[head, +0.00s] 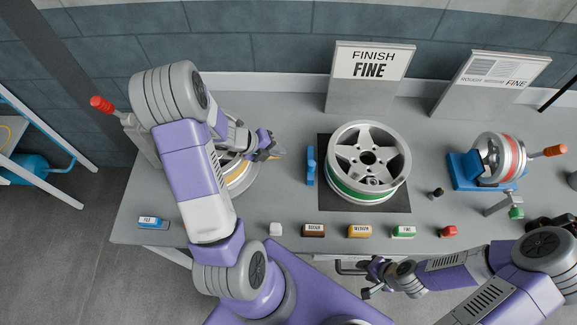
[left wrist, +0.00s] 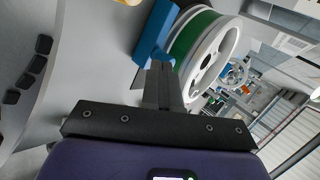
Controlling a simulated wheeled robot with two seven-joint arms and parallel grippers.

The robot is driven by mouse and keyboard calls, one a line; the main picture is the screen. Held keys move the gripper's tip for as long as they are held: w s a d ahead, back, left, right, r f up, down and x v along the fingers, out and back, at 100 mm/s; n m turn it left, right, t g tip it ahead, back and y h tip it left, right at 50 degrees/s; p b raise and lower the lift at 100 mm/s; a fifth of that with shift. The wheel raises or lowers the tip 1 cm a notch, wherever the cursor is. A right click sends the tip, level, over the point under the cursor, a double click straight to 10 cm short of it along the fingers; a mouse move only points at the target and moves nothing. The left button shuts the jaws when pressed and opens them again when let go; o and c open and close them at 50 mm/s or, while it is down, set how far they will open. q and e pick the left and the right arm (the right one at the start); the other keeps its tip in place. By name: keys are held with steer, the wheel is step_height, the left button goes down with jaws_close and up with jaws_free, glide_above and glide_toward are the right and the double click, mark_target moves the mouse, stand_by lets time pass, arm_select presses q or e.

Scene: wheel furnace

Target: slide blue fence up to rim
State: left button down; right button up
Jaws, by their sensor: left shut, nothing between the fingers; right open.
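The blue fence (head: 310,166) stands upright on the bench, just left of the silver wheel rim (head: 345,150), with a narrow gap between them. The rim has a green band and lies on a dark square mat (head: 395,202). My left gripper (head: 277,154) is shut and empty, left of the fence. In the left wrist view, the closed fingers (left wrist: 161,68) appear close to the fence (left wrist: 153,36), with the rim (left wrist: 213,57) beyond; contact cannot be told. My right gripper (head: 366,282) is open in front of the bench's front edge, away from the fence.
A second wheel with a yellow band (head: 240,178) is partly hidden under my left arm. Several small labelled blocks, including a brown one (head: 313,230), line the front edge. A blue stand (head: 463,174) holds a small wheel at right. A FINISH FINE sign (head: 367,78) stands behind.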

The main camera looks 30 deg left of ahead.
mark_target(309, 166)
arm_select(q)
steer(key=d+f+b, duration=0.1)
steer(key=d+f, duration=0.1)
steer(key=w+d+f+m+h, duration=0.1)
steer(key=d+f, duration=0.1)
steer(key=w+d+f+m+b, duration=0.1)
steer(key=d+f, duration=0.1)
steer(key=shift+w+d+f+b, duration=0.2)
steer(key=shift+w+f+b, duration=0.05)
steer(key=shift+b, duration=0.1)
stand_by(0.4)
steer(key=w+d, duration=0.1)
steer(key=w+d+b, duration=0.1)
steer(key=d, duration=0.1)
steer(key=shift+g, duration=0.3)
steer(key=shift+d, duration=0.1)
steer(key=shift+s+r, duration=0.1)
